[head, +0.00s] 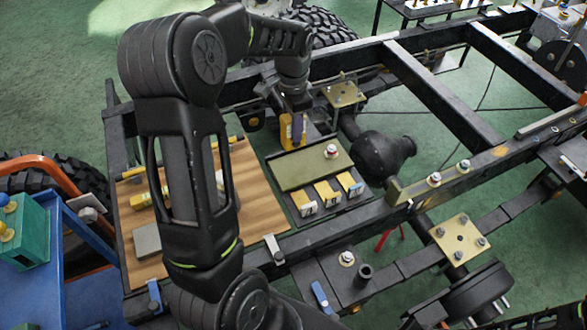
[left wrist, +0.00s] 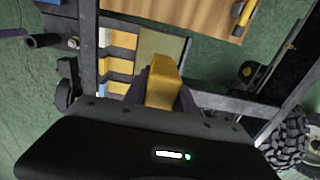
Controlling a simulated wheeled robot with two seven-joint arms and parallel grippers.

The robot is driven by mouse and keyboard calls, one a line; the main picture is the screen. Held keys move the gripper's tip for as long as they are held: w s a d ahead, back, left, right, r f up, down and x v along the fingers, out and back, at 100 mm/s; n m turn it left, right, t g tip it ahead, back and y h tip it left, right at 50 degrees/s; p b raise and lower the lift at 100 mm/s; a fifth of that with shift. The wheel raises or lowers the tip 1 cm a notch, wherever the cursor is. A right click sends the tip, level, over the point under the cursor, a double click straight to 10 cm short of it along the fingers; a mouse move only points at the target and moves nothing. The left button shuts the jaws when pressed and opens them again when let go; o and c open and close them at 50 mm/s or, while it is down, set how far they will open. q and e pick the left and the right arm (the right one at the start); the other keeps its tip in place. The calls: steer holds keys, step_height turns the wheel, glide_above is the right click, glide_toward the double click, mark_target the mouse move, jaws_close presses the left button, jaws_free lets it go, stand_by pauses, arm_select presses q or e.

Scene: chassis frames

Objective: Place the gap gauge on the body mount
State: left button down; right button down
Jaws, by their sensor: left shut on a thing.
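My left gripper (head: 293,117) is shut on a yellow block, which I take to be the gap gauge (head: 286,132). It is over or just beyond the far edge of the dark tray; its exact height I cannot tell. In the left wrist view the yellow gauge (left wrist: 161,80) stands between the dark fingers. A brass plate with bolts (head: 344,95) sits on the frame behind and right of the gripper, apart from it. A second brass plate (head: 459,240) is at the right. Either could be the body mount; I cannot tell which. My right gripper is not in view.
The dark tray (head: 362,200) holds an olive pad (head: 305,168) and three yellow-and-white blocks (head: 328,193). A wooden board (head: 258,208) with tools lies left, partly behind my arm. Black frame rails (head: 435,90) cross the scene. A round axle housing (head: 383,155) is right of the tray.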

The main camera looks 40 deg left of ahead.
arm_select(q)
glide_above(293, 168)
steer(key=shift+f+p, duration=0.4)
steer(key=shift+f, duration=2.7)
steer(key=shift+f+p, duration=0.3)
steer(key=shift+f, duration=1.55)
steer(key=shift+f, duration=0.2)
steer(key=c, duration=1)
jaws_free()
steer(key=shift+r, duration=0.1)
